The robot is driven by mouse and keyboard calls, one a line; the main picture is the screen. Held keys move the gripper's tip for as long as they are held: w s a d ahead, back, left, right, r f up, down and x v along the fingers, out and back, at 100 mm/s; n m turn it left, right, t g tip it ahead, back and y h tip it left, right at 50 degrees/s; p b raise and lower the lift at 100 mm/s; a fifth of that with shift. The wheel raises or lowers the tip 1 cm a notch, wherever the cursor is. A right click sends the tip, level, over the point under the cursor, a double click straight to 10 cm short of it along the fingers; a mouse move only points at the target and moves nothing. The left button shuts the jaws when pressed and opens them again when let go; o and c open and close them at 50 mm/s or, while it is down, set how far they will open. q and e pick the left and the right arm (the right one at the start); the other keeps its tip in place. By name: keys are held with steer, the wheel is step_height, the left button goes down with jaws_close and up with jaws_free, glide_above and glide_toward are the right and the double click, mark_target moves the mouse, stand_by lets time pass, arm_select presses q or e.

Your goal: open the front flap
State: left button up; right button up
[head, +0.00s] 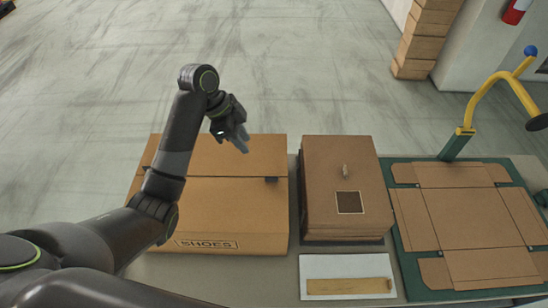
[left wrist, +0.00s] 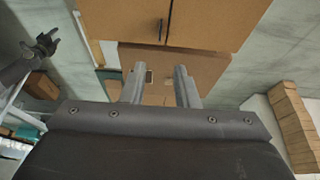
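A large brown shoe box (head: 222,245) marked SHOES stands at the left of the table in the head view. Its front flap (head: 225,205) lies flat and closed against the back flap (head: 240,152) along a seam with dark notches. In the left wrist view the front flap (left wrist: 120,18) is left of that seam. My left gripper (head: 243,141) is above the back part of the box, empty. Its two fingers (left wrist: 159,75) are apart. My right gripper (left wrist: 46,42) shows small at the left of that view, its prongs apart and away from the box.
A brown stack of cardboard (head: 342,185) stands right of the box. A green mat (head: 408,270) bears an unfolded carton (head: 465,220). A white tray (head: 330,265) holds a tan strip (head: 350,287). A yellow stand (head: 478,105) rises at the back right.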

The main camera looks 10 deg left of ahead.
arm_select(q)
steer(key=b, duration=0.8)
glide_toward(271, 177)
steer(key=b+x, duration=0.2)
steer(key=x, duration=0.1)
steer(key=shift+f+b, duration=0.3)
steer(key=shift+b, duration=0.1)
steer(key=p+x, duration=0.1)
steer(key=x, duration=0.2)
steer(key=shift+w+d+f, duration=0.1)
steer(key=shift+d+f, duration=0.15)
steer(key=shift+d, duration=0.05)
steer(key=shift+x, duration=0.75)
arm_select(e)
step_height(271, 177, down, 10)
steer(key=s, duration=0.1)
steer(key=shift+s+d+r, duration=0.15)
steer(key=shift+s+r, duration=0.1)
steer(key=shift+s, duration=0.05)
arm_select(q)
steer(key=shift+a, duration=0.1)
jaws_close()
arm_select(e)
steer(key=shift+w, duration=0.1)
